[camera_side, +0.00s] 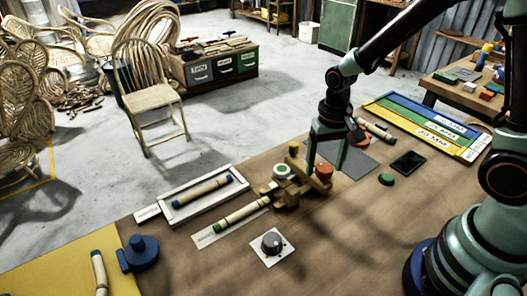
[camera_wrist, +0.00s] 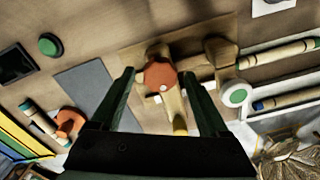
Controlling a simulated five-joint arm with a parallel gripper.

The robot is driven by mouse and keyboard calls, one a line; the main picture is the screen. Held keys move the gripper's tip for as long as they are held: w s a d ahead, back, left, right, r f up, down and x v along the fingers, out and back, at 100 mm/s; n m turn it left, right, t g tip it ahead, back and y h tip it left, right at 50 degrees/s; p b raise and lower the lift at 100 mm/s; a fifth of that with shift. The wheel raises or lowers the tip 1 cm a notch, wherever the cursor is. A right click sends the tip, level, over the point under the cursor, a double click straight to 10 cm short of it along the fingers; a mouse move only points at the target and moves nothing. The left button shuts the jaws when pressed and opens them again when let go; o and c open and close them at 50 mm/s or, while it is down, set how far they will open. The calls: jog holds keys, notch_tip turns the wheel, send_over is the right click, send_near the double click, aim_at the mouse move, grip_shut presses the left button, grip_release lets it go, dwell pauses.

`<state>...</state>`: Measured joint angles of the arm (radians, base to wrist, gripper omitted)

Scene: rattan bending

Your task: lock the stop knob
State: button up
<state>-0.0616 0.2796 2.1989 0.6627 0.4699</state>
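A red-orange lobed knob (camera_side: 324,172), which looks like the stop knob, sits on the wooden bending jig (camera_side: 290,195) on the workbench. In the wrist view the knob (camera_wrist: 160,76) shows a small pale mark at its lower edge. My gripper (camera_side: 324,167) points down over the knob. In the wrist view the fingers of my gripper (camera_wrist: 158,77) are open, one on each side of the knob with gaps visible. I cannot tell how far the tips are above it, or whether the knob is locked.
A white-and-green round button (camera_side: 282,171) and a wooden peg (camera_side: 293,149) are close to the knob. A dark dial (camera_side: 271,243) sits on a white plate in front. A rattan pole (camera_side: 242,214) extends left from the jig. A green button (camera_side: 387,179) and a black slab (camera_side: 408,161) lie right.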

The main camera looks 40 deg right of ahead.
aim_at(325, 167)
notch_tip(325, 167, up, 12)
dwell(0.6)
jog(key=shift+r, duration=0.1)
jog(key=s+d+r+n+t, duration=0.2)
jog(key=s+r+n+t, duration=0.2)
jog(key=s+r+t, duration=0.1)
jog(key=shift+s+r+n+t, duration=0.15)
jog(key=shift+r+n+t, duration=0.15)
jog(key=shift+r, duration=0.25)
dwell(0.3)
